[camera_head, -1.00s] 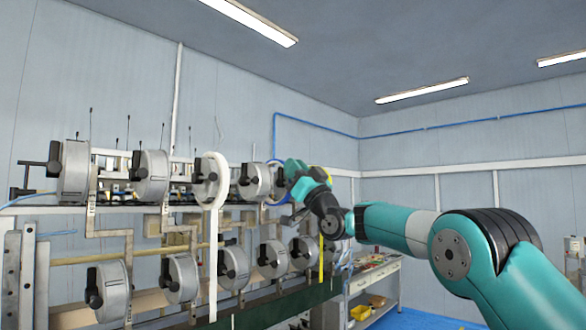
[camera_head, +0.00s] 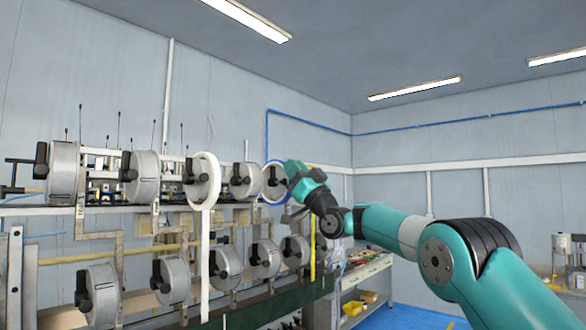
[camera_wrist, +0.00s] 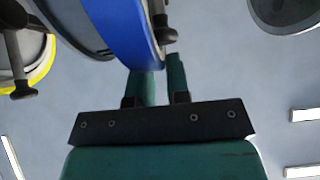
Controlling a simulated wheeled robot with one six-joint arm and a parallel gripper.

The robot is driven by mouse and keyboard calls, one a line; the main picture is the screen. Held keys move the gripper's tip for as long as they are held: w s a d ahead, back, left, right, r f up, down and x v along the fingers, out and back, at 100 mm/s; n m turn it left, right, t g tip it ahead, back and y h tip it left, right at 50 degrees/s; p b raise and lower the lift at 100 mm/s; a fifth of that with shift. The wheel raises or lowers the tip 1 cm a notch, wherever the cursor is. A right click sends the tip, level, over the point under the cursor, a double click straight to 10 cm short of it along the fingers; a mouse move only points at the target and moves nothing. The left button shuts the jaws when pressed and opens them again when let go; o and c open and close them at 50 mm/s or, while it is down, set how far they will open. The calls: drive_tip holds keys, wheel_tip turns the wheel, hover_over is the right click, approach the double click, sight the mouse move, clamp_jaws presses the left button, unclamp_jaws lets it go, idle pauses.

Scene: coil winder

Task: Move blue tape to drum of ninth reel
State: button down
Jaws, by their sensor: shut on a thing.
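The blue tape (camera_head: 265,184) shows in the head view as a thin ring by the rightmost upper reel (camera_head: 277,180). The ring appears to encircle that reel's face, but I cannot tell whether it is seated on the drum or held in front of it. My gripper (camera_head: 287,176) is at the ring's right edge, hiding part of it. In the wrist view the blue tape (camera_wrist: 127,30) is a large blue curved band at the top, and my gripper (camera_wrist: 160,68) is shut on its edge. A grey round part (camera_wrist: 75,25) lies right beside the band.
A white tape (camera_head: 205,235) hangs from an upper reel to the left. A yellow tape (camera_head: 313,240) hangs near the right lower reel (camera_head: 295,251). Several more reels line both rows. A workbench (camera_head: 368,268) with trays stands behind the arm. The room to the right is open.

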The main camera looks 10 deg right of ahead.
drive_tip(key=shift+w+d, duration=0.15)
drive_tip(key=shift+d, duration=0.2)
drive_tip(key=c, duration=1.4)
unclamp_jaws()
drive_tip(key=shift+o, duration=0.2)
drive_tip(key=b+v, duration=0.5)
drive_tip(key=b, duration=0.3)
drive_tip(key=shift+s+d+f+b, duration=0.1)
drive_tip(key=shift+s+d+b, duration=0.15)
drive_tip(key=shift+b, duration=0.15)
